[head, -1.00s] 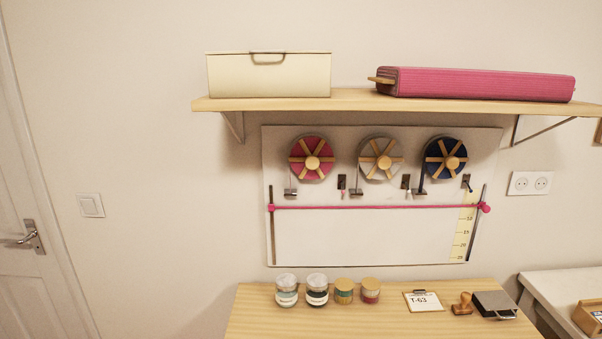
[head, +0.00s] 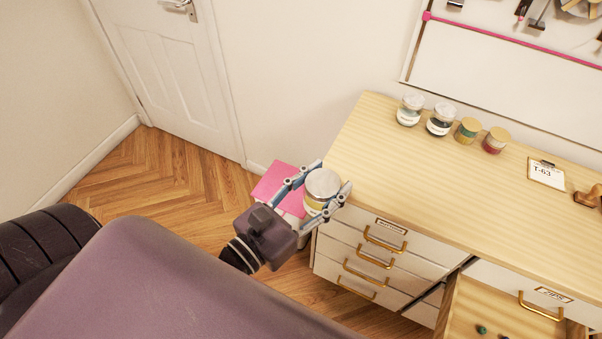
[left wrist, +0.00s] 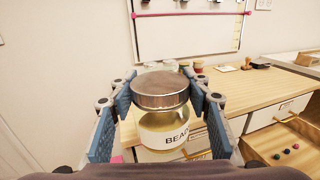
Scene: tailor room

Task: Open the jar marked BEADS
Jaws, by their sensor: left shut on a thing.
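The jar marked BEADS (left wrist: 168,130) is clear with a yellowish tint and a white label, only partly readable as "BEA". Its round metal lid (left wrist: 160,90) is on top. My left gripper (head: 322,186) is shut on the jar, its two blue fingers on either side near the lid, and the jar is upright. In the head view the jar's lid (head: 323,182) shows between the fingers, in front of the table's left end. My right gripper is not in view.
Several small jars (head: 440,119) stand in a row at the back of the wooden table (head: 400,180). A clipboard marked T-63 (head: 546,173) and a stamp (head: 588,196) lie to their right. Drawers (head: 370,262) are below; one at right (head: 480,305) is open, holding small balls.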

